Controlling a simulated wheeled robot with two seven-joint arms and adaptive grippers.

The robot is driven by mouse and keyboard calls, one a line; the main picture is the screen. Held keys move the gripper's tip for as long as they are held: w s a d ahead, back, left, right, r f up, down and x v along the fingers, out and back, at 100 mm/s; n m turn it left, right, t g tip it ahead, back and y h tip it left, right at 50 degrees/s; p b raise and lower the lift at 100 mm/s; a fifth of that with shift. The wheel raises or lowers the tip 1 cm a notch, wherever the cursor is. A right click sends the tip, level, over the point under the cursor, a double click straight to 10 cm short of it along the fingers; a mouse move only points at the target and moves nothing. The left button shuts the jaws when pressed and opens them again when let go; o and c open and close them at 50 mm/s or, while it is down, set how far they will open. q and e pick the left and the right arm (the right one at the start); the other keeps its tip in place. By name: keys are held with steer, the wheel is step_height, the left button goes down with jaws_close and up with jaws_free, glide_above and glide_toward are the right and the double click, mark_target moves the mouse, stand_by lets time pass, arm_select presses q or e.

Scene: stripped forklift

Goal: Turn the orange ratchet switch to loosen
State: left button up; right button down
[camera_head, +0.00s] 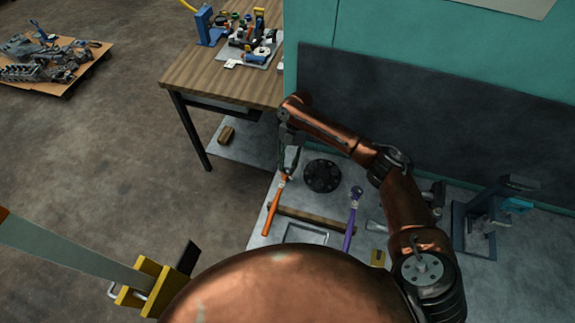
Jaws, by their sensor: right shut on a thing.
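The orange ratchet (271,216) is at the left end of the grey bench top, with its handle pointing down and left in the head view. Its metal head is at the upper end, close to my right gripper (290,167). My right gripper is shut on the ratchet near the head. The small switch on the head is too small and covered to make out. A purple-handled ratchet (351,218) lies to the right, apart from the gripper. My left gripper is not in view.
A black round part (322,176) sits just right of the gripper. A wooden strip (318,219) and a shallow tray (305,236) are nearby. A vise-like tool (489,222) stands right. A wooden table (190,75) with parts stands behind left. Yellow forklift parts (150,280) are front left.

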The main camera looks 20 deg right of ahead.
mark_target(288, 168)
steer(key=c, duration=1.6)
jaws_free()
steer(key=shift+r, duration=0.1)
step_height(288, 168, up, 10)
steer(key=shift+f, duration=0.1)
